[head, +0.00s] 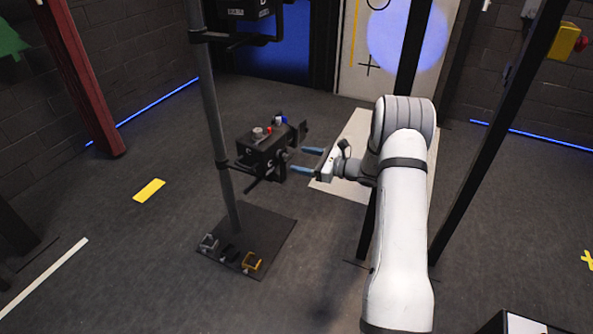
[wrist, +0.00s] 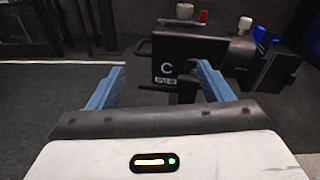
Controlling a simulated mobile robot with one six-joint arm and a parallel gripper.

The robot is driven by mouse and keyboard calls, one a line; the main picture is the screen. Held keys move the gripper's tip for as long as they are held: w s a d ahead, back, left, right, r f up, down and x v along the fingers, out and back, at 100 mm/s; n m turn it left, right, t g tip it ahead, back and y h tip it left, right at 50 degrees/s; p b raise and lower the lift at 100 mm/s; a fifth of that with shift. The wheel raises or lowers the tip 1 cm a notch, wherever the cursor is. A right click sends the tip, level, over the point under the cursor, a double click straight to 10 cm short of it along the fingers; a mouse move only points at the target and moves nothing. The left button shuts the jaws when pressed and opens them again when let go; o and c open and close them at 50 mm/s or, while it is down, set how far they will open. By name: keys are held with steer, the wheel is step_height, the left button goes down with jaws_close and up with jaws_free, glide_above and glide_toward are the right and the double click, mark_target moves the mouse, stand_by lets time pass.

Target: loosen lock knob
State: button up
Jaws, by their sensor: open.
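A black lamp-like box (head: 262,150) is clamped on a grey post. In the wrist view the same box (wrist: 175,60) shows a white letter C and a label on its face. On top are a grey knob (head: 258,132), a small red knob (head: 269,130) and a white-and-blue part (head: 280,120). Which of these is the lock knob, I cannot tell. My gripper (head: 299,160) is open, its blue fingers pointing at the right side of the box. In the wrist view my gripper (wrist: 155,76) has nothing visibly held between its fingers, with the box beyond.
Another black unit (head: 245,9) hangs higher on the post. A dark stand leg (head: 490,140) rises at right.

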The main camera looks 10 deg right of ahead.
mark_target(291, 158)
steer(key=w+d+f+m+t+b, duration=0.1)
steer(key=w+d+f+m+t, duration=0.25)
steer(key=f, duration=0.25)
steer(key=shift+n+g+h, duration=0.25)
steer(key=shift+h, duration=0.15)
steer(key=b+x, duration=0.1)
steer(key=x, duration=0.6)
steer(key=shift+s+a+r, duration=0.1)
steer(key=shift+s, duration=0.1)
steer(key=c, duration=0.9)
steer(key=shift+d, duration=0.2)
steer(key=shift+c, duration=0.4)
steer(key=shift+a+b, duration=0.15)
steer(key=shift+b, duration=0.2)
